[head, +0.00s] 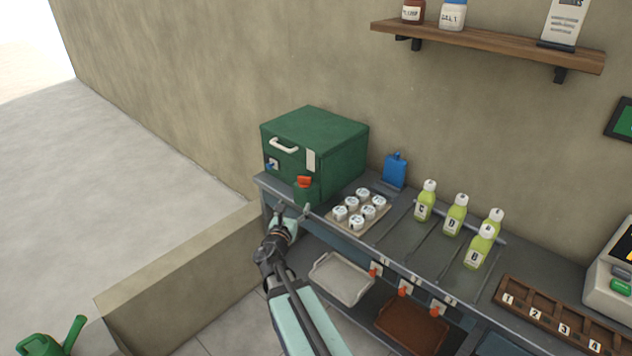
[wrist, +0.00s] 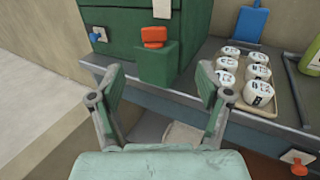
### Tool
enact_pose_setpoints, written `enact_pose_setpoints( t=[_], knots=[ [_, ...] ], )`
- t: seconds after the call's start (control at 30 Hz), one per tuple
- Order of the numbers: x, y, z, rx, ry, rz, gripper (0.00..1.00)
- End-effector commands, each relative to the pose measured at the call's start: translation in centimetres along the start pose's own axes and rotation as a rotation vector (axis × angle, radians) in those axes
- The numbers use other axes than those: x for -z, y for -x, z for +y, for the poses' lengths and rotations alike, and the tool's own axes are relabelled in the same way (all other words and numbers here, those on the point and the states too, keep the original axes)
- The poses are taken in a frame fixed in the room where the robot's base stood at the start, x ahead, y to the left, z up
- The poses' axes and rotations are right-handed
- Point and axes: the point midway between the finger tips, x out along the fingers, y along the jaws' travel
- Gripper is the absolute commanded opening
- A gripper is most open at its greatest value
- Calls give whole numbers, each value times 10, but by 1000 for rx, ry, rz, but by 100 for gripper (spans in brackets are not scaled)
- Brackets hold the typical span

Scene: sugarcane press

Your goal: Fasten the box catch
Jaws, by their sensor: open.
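A green box (head: 335,155) stands at the left end of the grey bench, its lid looking shut. Its front has a white handle (head: 283,146) and a pale upright strip (head: 311,160), cut off at the top of the wrist view (wrist: 162,8). Below the strip, an orange piece (head: 304,181) sits on a small green block (wrist: 157,65) at the box front; it also shows in the wrist view (wrist: 154,36). Which part is the catch is not clear. My gripper (head: 293,209) is open and empty, just in front of the block, its fingers (wrist: 159,72) spread either side of it.
Several bottles (head: 456,214) stand further right. A blue knob (wrist: 97,34) is on the box's left front. The bench edge (head: 340,236) runs close by my gripper.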

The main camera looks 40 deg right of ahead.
Motion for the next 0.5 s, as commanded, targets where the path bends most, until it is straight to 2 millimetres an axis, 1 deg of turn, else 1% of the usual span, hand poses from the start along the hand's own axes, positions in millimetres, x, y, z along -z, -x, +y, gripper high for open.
enact_pose_setpoints(
  t=[0.03,0.17,0.27,0.37,0.5],
  knots=[
    [1,-2,4,-16,0,6,77],
    [2,-10,7,-25,-4,12,77],
    [2,-23,8,-24,-4,11,77],
    [2,-40,8,-21,-5,11,77],
    [2,-68,8,-21,-4,11,77]
  ],
)
